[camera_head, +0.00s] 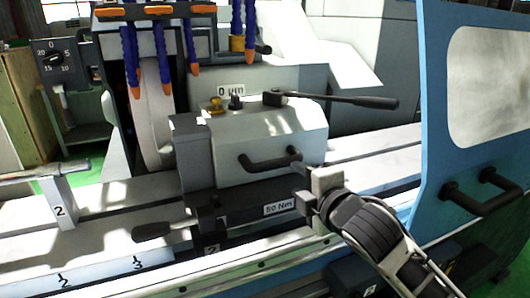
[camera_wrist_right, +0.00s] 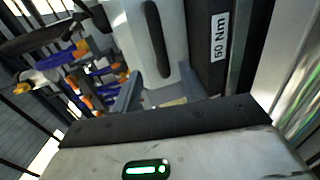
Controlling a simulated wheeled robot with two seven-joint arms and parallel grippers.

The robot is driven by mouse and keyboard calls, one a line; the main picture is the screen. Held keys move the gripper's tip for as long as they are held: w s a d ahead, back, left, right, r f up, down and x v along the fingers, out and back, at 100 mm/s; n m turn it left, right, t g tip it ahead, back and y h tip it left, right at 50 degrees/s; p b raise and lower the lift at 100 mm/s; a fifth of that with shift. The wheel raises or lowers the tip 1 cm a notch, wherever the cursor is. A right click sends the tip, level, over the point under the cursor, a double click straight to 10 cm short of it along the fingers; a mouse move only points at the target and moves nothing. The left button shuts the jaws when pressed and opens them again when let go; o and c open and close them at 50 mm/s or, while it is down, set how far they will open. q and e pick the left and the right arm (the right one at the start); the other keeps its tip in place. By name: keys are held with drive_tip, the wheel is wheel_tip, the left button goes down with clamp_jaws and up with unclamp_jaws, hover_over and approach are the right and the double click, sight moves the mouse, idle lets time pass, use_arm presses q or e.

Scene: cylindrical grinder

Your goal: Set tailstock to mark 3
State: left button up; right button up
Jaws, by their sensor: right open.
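The tailstock (camera_head: 265,140) is a grey block on the machine table, with a black bar handle (camera_head: 270,163) on its front and a long black lever (camera_head: 340,100) on top. A black clamp lever (camera_head: 155,230) sticks out at its lower left. Scale marks, including a 3 (camera_head: 138,262), show on the rail front left of the tailstock. My right gripper (camera_head: 308,180) is open, close to the right end of the bar handle. In the wrist view its fingers (camera_wrist_right: 160,88) are apart, with the handle (camera_wrist_right: 155,40) beyond them; contact cannot be told. My left gripper is out of view.
A 50 Nm label (camera_head: 279,207) sits low on the tailstock base. A grinding wheel (camera_head: 155,125) and blue hoses (camera_head: 160,50) stand behind left. A blue door (camera_head: 450,120) with a black handle is at the right. A post marked 2 (camera_head: 62,200) stands at the left.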

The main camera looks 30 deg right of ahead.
hover_over(271, 187)
wheel_tip(271, 187, down, 3)
drive_tip(key=shift+s+r, duration=0.15)
clamp_jaws()
